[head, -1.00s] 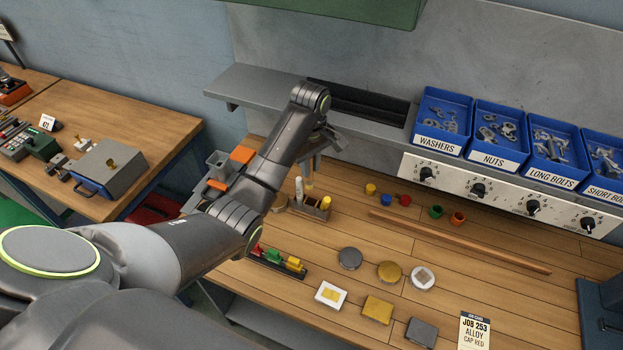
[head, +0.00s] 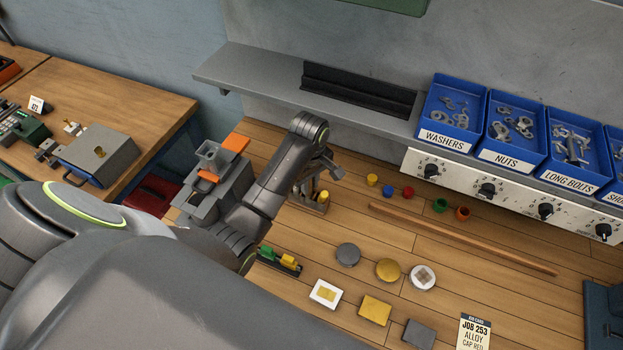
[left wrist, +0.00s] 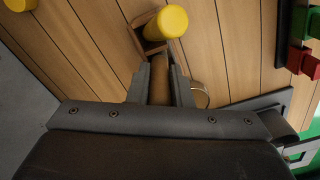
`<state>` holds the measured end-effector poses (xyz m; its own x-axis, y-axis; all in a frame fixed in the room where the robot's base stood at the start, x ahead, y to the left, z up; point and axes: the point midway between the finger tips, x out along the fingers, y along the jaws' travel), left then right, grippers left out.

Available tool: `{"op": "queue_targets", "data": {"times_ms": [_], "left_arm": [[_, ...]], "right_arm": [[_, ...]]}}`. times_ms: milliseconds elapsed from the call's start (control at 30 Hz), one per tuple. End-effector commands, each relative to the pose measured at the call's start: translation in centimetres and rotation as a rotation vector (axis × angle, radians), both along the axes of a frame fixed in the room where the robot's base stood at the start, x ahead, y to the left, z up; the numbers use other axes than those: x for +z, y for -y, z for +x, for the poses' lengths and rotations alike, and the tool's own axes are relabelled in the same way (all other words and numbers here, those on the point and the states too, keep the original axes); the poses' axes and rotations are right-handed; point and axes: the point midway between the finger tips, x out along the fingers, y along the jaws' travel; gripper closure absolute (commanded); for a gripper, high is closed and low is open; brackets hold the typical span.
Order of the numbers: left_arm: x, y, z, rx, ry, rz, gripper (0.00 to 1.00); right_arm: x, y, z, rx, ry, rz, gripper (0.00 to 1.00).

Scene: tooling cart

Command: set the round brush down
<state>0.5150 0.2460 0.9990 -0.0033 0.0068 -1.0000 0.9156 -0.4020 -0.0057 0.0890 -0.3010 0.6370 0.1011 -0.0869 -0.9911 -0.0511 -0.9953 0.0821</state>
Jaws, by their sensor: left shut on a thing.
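My left gripper (head: 307,184) is low over the bench beside the small wooden holder (head: 318,206), and its fingers partly cover it. In the left wrist view its jaws (left wrist: 160,82) are shut on a brown, rod-like thing (left wrist: 161,92), apparently the round brush. Only a short length shows between the fingers; its lower end is hidden. My right gripper is not in view.
A grey device with an orange part (head: 235,143) stands left of my forearm. A rail with green and yellow pieces (head: 279,259) lies nearer. Small coloured caps (head: 388,191), a long wooden rod (head: 460,238) and several discs and plates lie to the right. Blue bins (head: 452,112) line the back.

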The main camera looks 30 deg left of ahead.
Motion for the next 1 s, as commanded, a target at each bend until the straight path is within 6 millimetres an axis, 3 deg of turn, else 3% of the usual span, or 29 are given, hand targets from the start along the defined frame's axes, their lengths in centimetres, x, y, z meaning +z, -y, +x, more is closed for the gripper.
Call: {"op": "queue_targets", "data": {"times_ms": [100,267,300,467,767,867,1000], "left_arm": [[0.0,0.0,0.1,-0.001,0.002,0.0,1.0],[-0.5,0.0,0.1,-0.001,0.003,0.0,1.0],[-0.6,0.0,0.1,-0.001,0.003,0.0,0.8],[-0.5,0.0,0.1,-0.001,0.002,0.0,0.59],[-0.4,0.0,0.1,-0.001,0.004,0.001,0.59],[0.3,0.0,0.2,-0.001,0.005,0.001,0.59],[2.5,0.2,1.9,-0.011,0.008,0.002,0.59]], "right_arm": [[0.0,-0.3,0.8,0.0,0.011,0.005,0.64],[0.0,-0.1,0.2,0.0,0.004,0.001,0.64],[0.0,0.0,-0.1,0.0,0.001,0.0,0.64],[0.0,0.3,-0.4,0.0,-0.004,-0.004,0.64],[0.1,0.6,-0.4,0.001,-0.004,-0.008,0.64],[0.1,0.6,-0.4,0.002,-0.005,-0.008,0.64],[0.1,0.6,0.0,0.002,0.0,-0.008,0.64]]}}
